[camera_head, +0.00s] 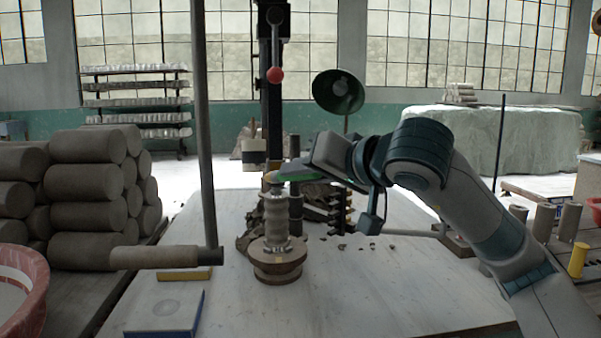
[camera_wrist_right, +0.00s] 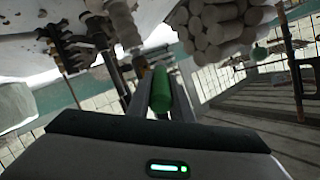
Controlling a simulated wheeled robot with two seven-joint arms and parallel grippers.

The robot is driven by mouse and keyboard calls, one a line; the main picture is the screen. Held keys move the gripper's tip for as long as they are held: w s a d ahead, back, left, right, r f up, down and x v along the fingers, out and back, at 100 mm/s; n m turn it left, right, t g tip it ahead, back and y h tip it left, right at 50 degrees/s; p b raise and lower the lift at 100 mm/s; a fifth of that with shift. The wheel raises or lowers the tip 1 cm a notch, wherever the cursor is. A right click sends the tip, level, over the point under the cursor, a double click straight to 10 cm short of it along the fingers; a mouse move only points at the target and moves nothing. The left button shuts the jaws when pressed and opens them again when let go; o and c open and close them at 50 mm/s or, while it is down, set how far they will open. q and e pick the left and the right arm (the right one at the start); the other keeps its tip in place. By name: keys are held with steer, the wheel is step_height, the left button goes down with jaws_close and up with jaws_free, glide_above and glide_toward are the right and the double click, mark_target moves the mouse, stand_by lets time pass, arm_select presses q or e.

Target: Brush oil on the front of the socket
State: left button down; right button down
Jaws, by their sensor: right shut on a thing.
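A ribbed grey clay piece (camera_head: 276,215) stands upright on a round brown base (camera_head: 278,262) on the table. I cannot tell which part of it is the socket. My right gripper (camera_head: 288,175) is at the top of the clay piece, reaching in from the right. It is shut on a green-handled brush (camera_wrist_right: 160,92), whose green side also shows in the head view (camera_head: 306,176). The brush's brownish end points toward the clay piece in the wrist view (camera_wrist_right: 124,24). I cannot tell whether the bristles touch it. My left gripper is not in view.
A dark vertical post (camera_head: 272,95) with a red knob stands behind the piece. A grey pole with a brown handle (camera_head: 155,257) is at left. A blue-edged box (camera_head: 165,312) lies front left; stacked clay cylinders (camera_head: 85,163) are beyond. The table's front right is clear.

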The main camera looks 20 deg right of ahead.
steer(key=shift+s, duration=0.1)
steer(key=shift+s+a, duration=0.25)
steer(key=shift+s, duration=0.45)
steer(key=shift+s+a, duration=0.2)
steer(key=shift+s, duration=0.45)
steer(key=shift+w, duration=0.15)
steer(key=shift+w+d+f+b, duration=0.2)
steer(key=shift+w+b, duration=0.2)
steer(key=shift+w, duration=0.1)
steer(key=shift+w+d+f+b, duration=0.2)
steer(key=shift+w+b, duration=0.15)
steer(key=shift+w, duration=0.15)
steer(key=shift+w+d+f+b, duration=0.15)
steer(key=shift+w, duration=0.4)
steer(key=shift+w+d+f+b, duration=0.15)
steer(key=shift+w, duration=0.4)
steer(key=shift+w+d+f, duration=0.1)
steer(key=shift+w+d, duration=0.05)
steer(key=shift+w, duration=0.35)
steer(key=shift+w+d+f, duration=0.1)
steer(key=shift+w, duration=0.35)
steer(key=shift+w+d, duration=0.15)
steer(key=shift+w, duration=0.35)
steer(key=shift+w+d, duration=0.15)
steer(key=shift+w, duration=0.35)
steer(key=shift+d, duration=0.1)
